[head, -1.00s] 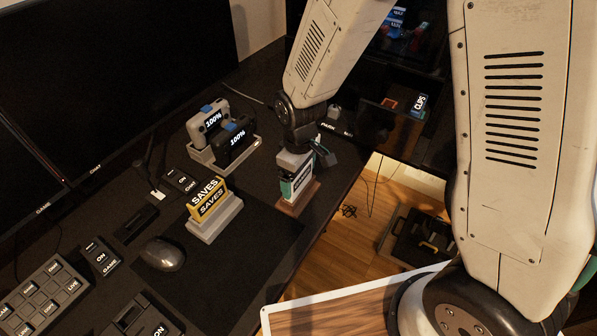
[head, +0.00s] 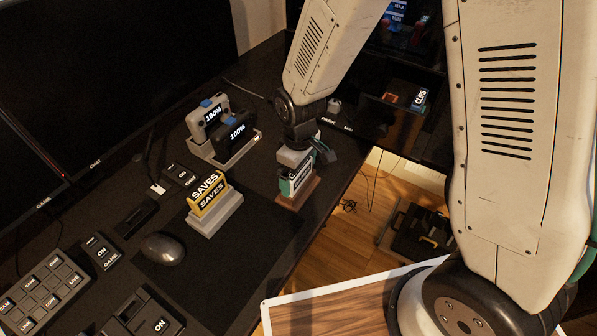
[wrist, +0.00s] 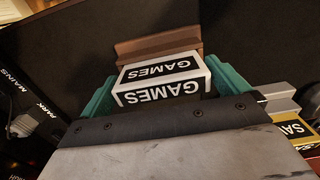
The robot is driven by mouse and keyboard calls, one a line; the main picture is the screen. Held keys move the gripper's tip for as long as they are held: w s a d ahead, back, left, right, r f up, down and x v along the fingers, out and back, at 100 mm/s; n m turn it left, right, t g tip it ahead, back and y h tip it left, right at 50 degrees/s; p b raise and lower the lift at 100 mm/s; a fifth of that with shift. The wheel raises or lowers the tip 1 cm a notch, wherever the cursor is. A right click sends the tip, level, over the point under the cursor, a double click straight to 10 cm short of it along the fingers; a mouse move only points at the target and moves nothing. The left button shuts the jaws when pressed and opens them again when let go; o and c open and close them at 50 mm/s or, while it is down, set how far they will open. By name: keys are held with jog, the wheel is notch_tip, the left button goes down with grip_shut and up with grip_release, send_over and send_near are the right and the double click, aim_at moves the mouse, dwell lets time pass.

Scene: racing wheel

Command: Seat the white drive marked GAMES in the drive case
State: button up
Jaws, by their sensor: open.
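The white drive marked GAMES (wrist: 162,77) stands in a brown stand (head: 300,201) on the dark desk. Part of the drive (head: 303,178) shows in the head view. My gripper (head: 296,183) is lowered over it. In the wrist view, the teal fingers of my gripper (wrist: 160,88) are apart, one on each side of the drive. I cannot tell whether either finger touches it. A dark open case (head: 422,234) lies on the floor at the right; its inside is too dark to make out, and I cannot tell whether it is the drive case.
A yellow SAVES drive (head: 208,194) stands in a grey stand left of my gripper. Two devices reading 100% sit in a grey dock (head: 236,148) behind it. A mouse (head: 162,249) and switch boxes lie nearer. A white-edged wooden board (head: 345,305) is at the front.

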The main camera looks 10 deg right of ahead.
notch_tip(320, 180, up, 7)
jog(key=shift+r, duration=0.1)
dwell(0.6)
jog(key=s+d+r+m, duration=0.4)
jog(key=s+d+r, duration=0.3)
jog(key=s+r, duration=0.3)
jog(key=s+d+r+m+t, duration=0.1)
jog(key=s+d+r+m, duration=0.4)
jog(key=s+d+r, duration=0.3)
notch_tip(320, 180, up, 2)
jog(key=s, duration=0.2)
jog(key=shift+s+d, duration=0.3)
